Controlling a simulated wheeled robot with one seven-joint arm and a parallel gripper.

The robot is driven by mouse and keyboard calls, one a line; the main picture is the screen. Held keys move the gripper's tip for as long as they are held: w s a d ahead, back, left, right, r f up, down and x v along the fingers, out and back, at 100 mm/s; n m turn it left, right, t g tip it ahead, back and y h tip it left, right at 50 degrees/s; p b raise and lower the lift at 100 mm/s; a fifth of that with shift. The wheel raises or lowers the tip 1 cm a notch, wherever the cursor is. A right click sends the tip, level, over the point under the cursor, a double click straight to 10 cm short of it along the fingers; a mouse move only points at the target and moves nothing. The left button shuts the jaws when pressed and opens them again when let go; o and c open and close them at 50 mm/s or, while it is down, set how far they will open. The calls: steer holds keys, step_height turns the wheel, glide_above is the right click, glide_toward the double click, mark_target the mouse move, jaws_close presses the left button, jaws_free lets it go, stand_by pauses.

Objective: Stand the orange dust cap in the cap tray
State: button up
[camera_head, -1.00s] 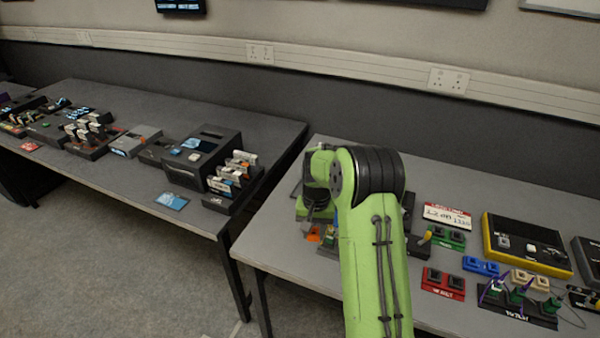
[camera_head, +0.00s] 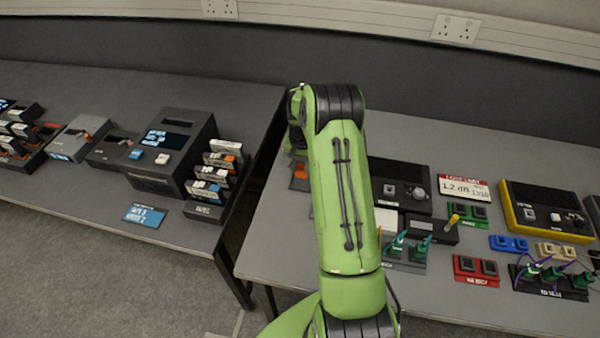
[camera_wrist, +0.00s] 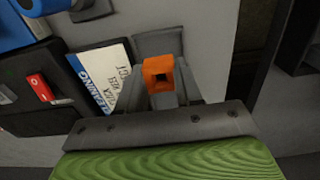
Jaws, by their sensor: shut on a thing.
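The orange dust cap (camera_wrist: 158,76) is a small orange block with a dark square opening. In the wrist view it sits between the fingers of my gripper (camera_wrist: 166,88), which is shut on it. A flat grey piece (camera_wrist: 155,43) lies just beyond the cap; I cannot tell whether it is the cap tray or whether the cap touches it. In the head view an orange patch (camera_head: 300,171) shows at the left end of the right bench. My arm hides much of the area around it, and the fingers are not clear there.
A white cleaning card (camera_wrist: 103,75) and a dark box with a red switch (camera_wrist: 38,86) lie left of my gripper. On the right bench (camera_head: 285,245) stand a dark meter box (camera_head: 398,180), a green connector block (camera_head: 468,214) and a red block (camera_head: 476,268). A gap separates the benches.

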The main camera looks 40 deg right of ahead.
mark_target(301, 176)
steer(key=shift+f, duration=2.05)
steer(key=o, duration=1)
steer(key=shift+b, duration=0.3)
step_height(301, 176, up, 12)
steer(key=p, duration=0.2)
steer(key=s+a+r+n+t, duration=0.1)
steer(key=s+a+r+n, duration=0.1)
steer(key=a+r, duration=0.4)
steer(key=s+a+r+n+t, duration=0.1)
steer(key=s+a+r, duration=0.2)
steer(key=r, duration=0.4)
steer(key=s+a+r+n+t+h, duration=0.1)
steer(key=s+a+r+n+t, duration=0.15)
steer(key=s+a+r, duration=0.65)
steer(key=s+a+f+n, duration=0.1)
steer(key=s, duration=0.3)
steer(key=s+a+f+n, duration=0.1)
steer(key=s, duration=0.3)
steer(key=s+a+f+n+t+y, duration=0.1)
steer(key=s+n, duration=0.1)
steer(key=s, duration=0.2)
steer(key=shift+s+a+f, duration=0.25)
steer(key=shift+a+f, duration=0.05)
